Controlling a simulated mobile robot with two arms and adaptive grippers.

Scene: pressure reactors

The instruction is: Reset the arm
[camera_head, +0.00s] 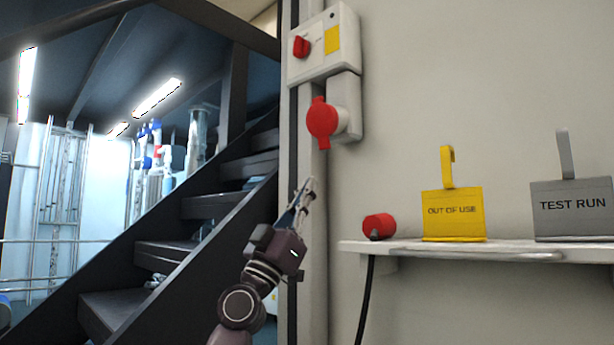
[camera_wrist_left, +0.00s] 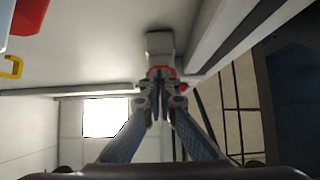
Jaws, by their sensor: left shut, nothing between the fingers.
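My left gripper (camera_head: 309,184) is raised in front of the wall's edge, pointing up, below the red-capped socket (camera_head: 323,122). Its fingers are together with nothing between them. In the left wrist view the closed fingertips (camera_wrist_left: 160,90) show in the middle, with a grey box and a red ring beyond them. A clear gap shows between the fingertips and the socket in the head view. My right gripper is not in view.
A switch box (camera_head: 324,42) with a red knob is on the wall above the socket. A shelf (camera_head: 480,249) at right holds a red plug (camera_head: 379,226) with a black cable, a yellow OUT OF USE sign (camera_head: 454,213) and a grey TEST RUN sign (camera_head: 572,208). Dark stairs (camera_head: 180,258) rise at left.

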